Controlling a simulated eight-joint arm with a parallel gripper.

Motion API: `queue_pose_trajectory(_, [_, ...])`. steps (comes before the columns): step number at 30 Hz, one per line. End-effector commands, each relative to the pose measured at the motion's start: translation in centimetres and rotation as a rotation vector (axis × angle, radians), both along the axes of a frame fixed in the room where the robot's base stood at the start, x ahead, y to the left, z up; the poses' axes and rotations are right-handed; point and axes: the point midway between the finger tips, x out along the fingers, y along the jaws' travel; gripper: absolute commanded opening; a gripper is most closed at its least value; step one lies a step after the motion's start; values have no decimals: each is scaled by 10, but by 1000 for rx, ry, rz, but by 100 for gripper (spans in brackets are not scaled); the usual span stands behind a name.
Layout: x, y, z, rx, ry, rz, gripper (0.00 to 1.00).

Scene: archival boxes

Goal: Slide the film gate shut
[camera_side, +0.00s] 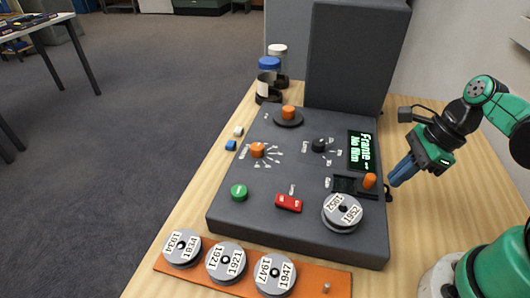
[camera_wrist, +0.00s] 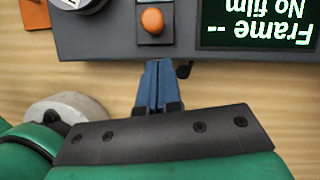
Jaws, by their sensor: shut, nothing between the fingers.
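The film gate appears to be the small dark slot (camera_side: 345,184) on the right of the grey console, with an upright orange knob (camera_side: 369,181) at its right end. The orange knob also shows in the wrist view (camera_wrist: 152,20), at the top centre near the console's edge. My gripper (camera_side: 393,183) has blue fingers, shut and empty, just off the console's right side and apart from the knob. In the wrist view my gripper (camera_wrist: 158,66) points at the console edge, below the knob. I cannot tell exactly how far open the gate is.
The display (camera_side: 361,151) reads "Frame -- No film". A reel marked 1952 (camera_side: 336,220) sits on the console beside the slot. Several reels lie on an orange rack (camera_side: 309,281) in front. A tall grey panel (camera_side: 352,55) stands behind. A small black hook (camera_wrist: 184,69) juts from the console edge near my fingers.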

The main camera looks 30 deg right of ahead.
Motion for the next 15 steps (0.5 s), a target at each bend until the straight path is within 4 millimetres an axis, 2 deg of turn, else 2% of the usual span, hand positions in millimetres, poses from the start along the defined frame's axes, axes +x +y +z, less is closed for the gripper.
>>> queue_pose_trajectory(6, [9,12,0,-1,0,0,0])
queue_pose_trajectory(15, [10,13,0,-1,0,-3,0])
